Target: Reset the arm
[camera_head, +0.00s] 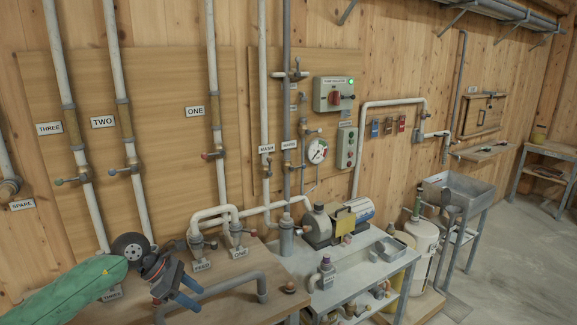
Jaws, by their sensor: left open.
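My left arm, in a green sleeve, comes in from the lower left of the head view. Its gripper (188,289) has blue fingers that stand apart, with nothing visible between them. It is over the left part of the wooden bench (225,286), left of the grey bent pipe handle (235,283). A label reading THREE (111,294) shows just below the arm, and the arm hides part of the bench there. I cannot tell how high the gripper is above the bench. My right gripper is not in view.
White pipes with small valves, labelled THREE (49,128), TWO (102,122) and ONE (195,112), run down the wooden wall. Capped fittings labelled FEED (203,267) and ONE (240,253) stand on the bench. A pump (338,222), control box (333,94) and metal sink (457,190) are further right.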

